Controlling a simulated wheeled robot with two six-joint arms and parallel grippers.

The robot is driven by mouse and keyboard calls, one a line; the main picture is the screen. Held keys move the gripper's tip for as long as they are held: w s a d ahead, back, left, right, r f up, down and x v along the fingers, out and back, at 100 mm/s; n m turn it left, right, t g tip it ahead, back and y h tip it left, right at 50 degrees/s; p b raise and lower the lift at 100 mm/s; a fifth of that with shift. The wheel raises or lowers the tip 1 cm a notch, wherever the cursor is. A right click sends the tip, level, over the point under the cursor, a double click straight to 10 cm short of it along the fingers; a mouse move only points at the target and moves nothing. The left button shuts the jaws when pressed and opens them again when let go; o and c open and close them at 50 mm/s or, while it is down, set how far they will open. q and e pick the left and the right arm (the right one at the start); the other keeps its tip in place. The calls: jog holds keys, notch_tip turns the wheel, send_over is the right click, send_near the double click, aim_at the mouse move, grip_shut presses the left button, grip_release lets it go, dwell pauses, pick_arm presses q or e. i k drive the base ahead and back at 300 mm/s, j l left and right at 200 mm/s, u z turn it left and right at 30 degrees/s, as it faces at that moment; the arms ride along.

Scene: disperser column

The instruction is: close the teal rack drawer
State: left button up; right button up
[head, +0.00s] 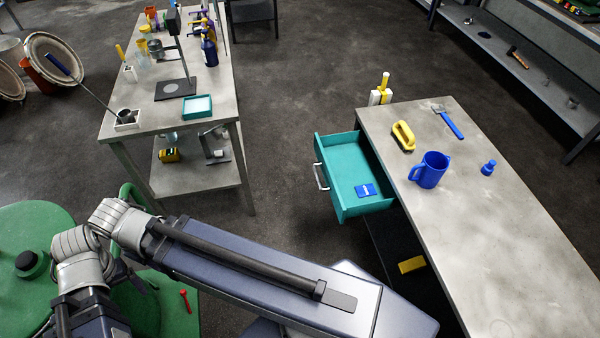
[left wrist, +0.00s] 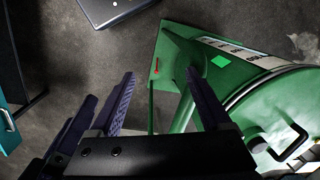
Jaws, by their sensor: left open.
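The teal rack drawer (head: 348,158) stands pulled out from the left side of the grey workbench (head: 470,215) in the head view. Its front carries a pale handle (head: 320,177), and a small blue box (head: 366,191) lies inside. The drawer's teal front also shows at the far left edge of the left wrist view (left wrist: 8,138). My left gripper (left wrist: 160,88) is open and empty, with its two dark fingers apart. My right gripper is not in view.
The green drum (head: 35,220) stands at the lower left. Another table (head: 150,118) stands behind. Floor left of the drawer is clear.

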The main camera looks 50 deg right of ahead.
aim_at(347, 160)
jog(key=z, duration=1.15)
jog(key=l+z, duration=0.3)
jog(key=i+z, duration=0.1)
jog(key=z, duration=0.2)
jog(key=i+l, duration=0.15)
jog(key=l, duration=0.1)
